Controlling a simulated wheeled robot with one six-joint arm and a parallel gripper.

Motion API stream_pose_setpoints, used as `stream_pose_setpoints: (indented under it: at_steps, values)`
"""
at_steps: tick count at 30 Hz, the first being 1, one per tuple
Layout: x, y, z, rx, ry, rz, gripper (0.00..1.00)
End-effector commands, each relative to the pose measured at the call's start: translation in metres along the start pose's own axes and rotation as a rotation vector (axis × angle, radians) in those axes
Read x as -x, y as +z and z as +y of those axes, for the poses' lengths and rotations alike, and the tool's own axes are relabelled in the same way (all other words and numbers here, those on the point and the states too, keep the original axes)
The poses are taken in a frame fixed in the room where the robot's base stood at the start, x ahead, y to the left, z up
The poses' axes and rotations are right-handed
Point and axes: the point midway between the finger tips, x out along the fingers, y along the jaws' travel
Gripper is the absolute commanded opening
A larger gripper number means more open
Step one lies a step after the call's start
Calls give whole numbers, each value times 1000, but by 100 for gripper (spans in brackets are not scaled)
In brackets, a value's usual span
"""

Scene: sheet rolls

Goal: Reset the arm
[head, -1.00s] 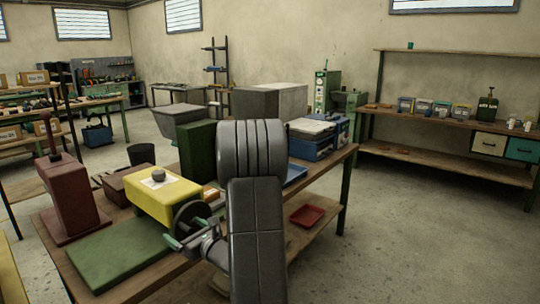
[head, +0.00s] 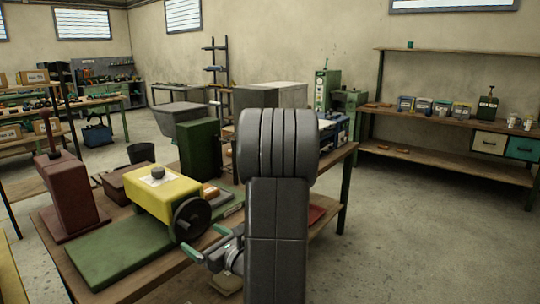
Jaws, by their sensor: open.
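My arm (head: 277,240) rises dark grey in the middle of the head view and covers part of the workbench. My gripper (head: 207,242) sits at the lower left of the arm, at the front edge of the bench. Its two green-tipped fingers are apart, with nothing seen between them. The yellow machine (head: 160,197) with a dark handwheel (head: 192,219) stands on the bench just behind and left of the gripper. The gripper appears apart from the wheel.
A green plate (head: 115,249) lies on the wooden bench, with a dark red press (head: 70,195) at its left. A dark green block (head: 200,150) stands behind the yellow machine. The floor (head: 420,240) at the right is clear.

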Motion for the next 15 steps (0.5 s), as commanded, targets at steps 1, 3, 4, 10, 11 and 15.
stream_pose_setpoints:
  at_steps: [1, 3, 4, 10, 11, 15]
  values:
    - [-13, 2, 1, 1, 6, -3, 91]
    - [-25, 2, 2, 1, 7, -2, 91]
    - [-31, 2, 1, 0, 6, -2, 91]
    - [-70, 3, 2, 0, 7, -3, 91]
    - [-75, 2, 2, 0, 6, -1, 91]
    - [-90, -15, 2, -1, 3, 0, 91]
